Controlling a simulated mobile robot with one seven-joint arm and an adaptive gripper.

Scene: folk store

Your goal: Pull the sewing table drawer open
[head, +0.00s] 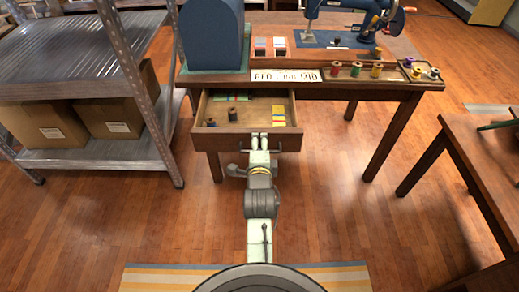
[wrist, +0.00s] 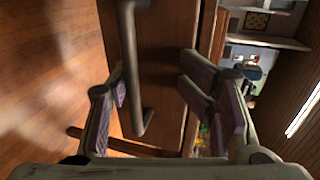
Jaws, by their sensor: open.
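The sewing table (head: 330,91) stands ahead with its drawer (head: 222,141) pulled out toward me. Inside the drawer lie dark spools and some yellow and red items on the right. My gripper (head: 259,143) is at the middle of the drawer front. In the wrist view, the bar handle (wrist: 134,75) on the drawer front lies between my gripper's fingers (wrist: 150,95), which are apart from each other. The fingers do not clasp the handle; the right-hand finger reaches up near the drawer's top edge.
A metal shelf (head: 80,70) with cardboard boxes (head: 110,125) stands close on the left. Another wooden table (head: 480,140) is at the right. A blue sewing machine (head: 340,20) and thread spools (head: 376,70) are on the tabletop. Floor is open below the table's right half.

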